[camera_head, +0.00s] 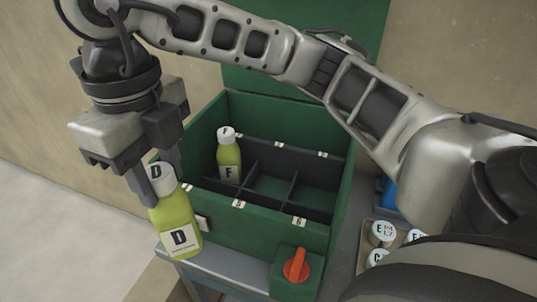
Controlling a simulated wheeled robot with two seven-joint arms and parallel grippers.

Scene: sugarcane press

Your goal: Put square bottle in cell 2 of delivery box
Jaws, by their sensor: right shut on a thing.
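A yellow-green bottle (176,226) with a white cap and the letter D hangs in my right gripper (160,190), just outside the box's left front corner. The gripper is shut on it near the cap, and the bottle is slightly tilted. The green delivery box (255,238) has an open lid and dark dividers forming several cells. A similar bottle marked F (229,158) stands inside at the back left. The small cell labels on the rims are hard to read; 5 and 6 seem to be on the front rim. My left gripper is not in view.
The box stands on a grey table (228,272). A red-orange knob (297,264) on a green block sits at its front. At right, a tray (367,240) holds white-capped bottles (383,233), partly hidden by my arm. The box's middle and right cells look empty.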

